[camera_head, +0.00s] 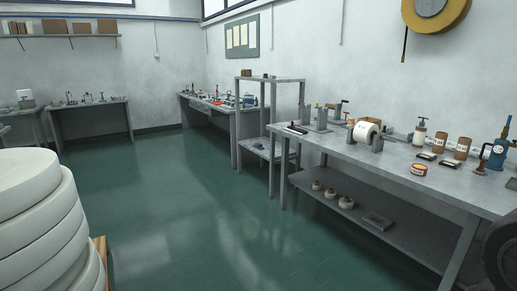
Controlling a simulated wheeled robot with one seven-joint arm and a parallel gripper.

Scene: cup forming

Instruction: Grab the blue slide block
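I cannot pick out a blue slide block for certain. Small blue items (249,99) stand among other small things on the far workbench (210,108) against the back wall, too small to tell apart. A blue upright device (497,152) with a thin handle stands at the right end of the near workbench (440,185). My gripper is not in view.
A stack of large white discs (40,215) fills the lower left. A shelved stand (270,80) sits beside the near bench. A dark round object (503,255) is at the lower right. Open green floor (170,210) lies in the middle.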

